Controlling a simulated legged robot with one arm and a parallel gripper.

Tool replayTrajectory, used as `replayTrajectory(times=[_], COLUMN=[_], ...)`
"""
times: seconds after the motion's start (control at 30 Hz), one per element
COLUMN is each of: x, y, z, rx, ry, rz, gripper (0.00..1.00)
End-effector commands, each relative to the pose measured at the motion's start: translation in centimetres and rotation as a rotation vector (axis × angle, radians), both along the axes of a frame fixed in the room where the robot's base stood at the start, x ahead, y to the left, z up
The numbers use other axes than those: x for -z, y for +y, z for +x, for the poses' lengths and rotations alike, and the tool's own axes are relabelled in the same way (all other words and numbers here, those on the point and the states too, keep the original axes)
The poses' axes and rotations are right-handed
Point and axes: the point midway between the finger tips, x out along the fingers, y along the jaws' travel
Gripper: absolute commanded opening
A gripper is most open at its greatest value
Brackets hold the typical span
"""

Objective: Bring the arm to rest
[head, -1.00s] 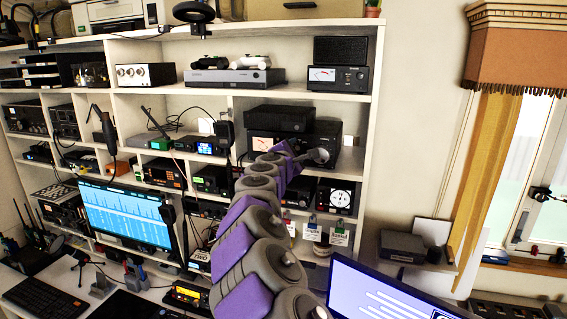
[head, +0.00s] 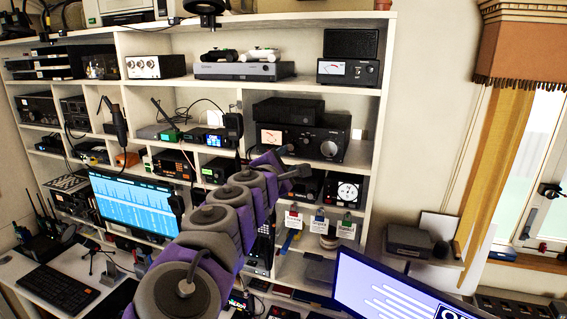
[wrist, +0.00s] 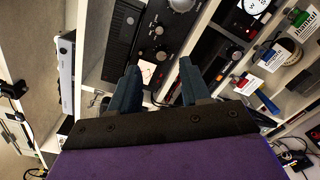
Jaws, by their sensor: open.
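My purple and grey arm (head: 205,228) reaches up from the bottom of the head view toward the cubby shelves. My gripper (wrist: 157,78) is open in the wrist view, with its two dark fingers apart and nothing between them. In the head view, the arm's end is in front of the middle shelves, just below a black radio with a lit meter (head: 303,138). That radio's front also shows beyond the fingers in the wrist view (wrist: 165,45). I cannot tell the exact gap between fingers and shelves. The fingertips are not clear in the head view.
White shelving (head: 384,110) holds several radios. A blue-lit monitor (head: 130,207) stands left of the arm; another monitor (head: 385,290) stands at the lower right. Tags (head: 318,223) hang below the middle shelf. A keyboard (head: 55,288) lies at the lower left.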

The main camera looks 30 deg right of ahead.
Motion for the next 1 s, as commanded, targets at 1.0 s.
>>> replayTrajectory(times=[1.0], x=[-2.0], y=[-0.3], z=[-4.2], rx=[0.088], ry=[-0.11], rz=[0.14], gripper=[0.47])
